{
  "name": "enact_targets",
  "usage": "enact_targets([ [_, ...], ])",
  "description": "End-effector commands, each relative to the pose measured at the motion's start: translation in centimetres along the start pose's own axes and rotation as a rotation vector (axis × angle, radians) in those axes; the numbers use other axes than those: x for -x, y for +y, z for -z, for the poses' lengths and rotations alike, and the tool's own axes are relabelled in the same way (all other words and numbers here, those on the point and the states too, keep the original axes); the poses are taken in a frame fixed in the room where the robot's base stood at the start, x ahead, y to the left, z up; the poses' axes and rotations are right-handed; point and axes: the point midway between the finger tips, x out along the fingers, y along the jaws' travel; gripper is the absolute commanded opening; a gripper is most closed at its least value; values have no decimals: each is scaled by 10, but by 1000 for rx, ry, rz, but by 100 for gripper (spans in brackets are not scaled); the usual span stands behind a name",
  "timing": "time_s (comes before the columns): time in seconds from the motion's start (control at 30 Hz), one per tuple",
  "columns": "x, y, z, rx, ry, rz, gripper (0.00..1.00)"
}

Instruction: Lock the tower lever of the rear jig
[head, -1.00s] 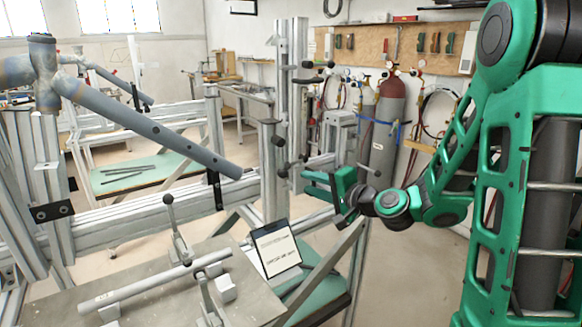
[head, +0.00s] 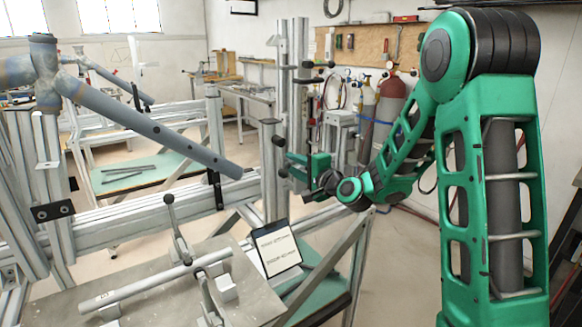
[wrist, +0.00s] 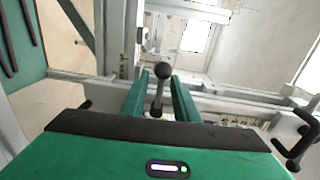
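The rear jig's tower (head: 292,90) is an upright grey aluminium profile carrying several dark-knobbed handles. My gripper (head: 296,166) is beside the tower's lower part in the head view. In the wrist view my gripper's two green fingers (wrist: 162,90) are apart. A lever with a round black knob (wrist: 162,71) stands in the gap between them, with a second dark end lower down. I see no clear contact between fingers and lever. The head view does not show clearly which tower lever this is, as my gripper partly covers that spot.
A black curved handle (wrist: 295,140) is at the right in the wrist view. A long aluminium beam (head: 140,218) runs left of the tower. A tablet (head: 275,248) and a plate with clamps and a grey tube (head: 150,285) are in front. Gas cylinders (head: 385,125) stand behind.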

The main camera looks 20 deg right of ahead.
Motion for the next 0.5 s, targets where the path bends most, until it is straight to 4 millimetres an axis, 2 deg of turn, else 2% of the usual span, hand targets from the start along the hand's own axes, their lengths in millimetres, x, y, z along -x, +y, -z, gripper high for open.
enact_targets([
  [0.37,-5,0,0,1,1,0,27],
  [0.47,-5,0,0,1,1,0,3],
  [0.5,-5,0,0,1,1,0,0],
])
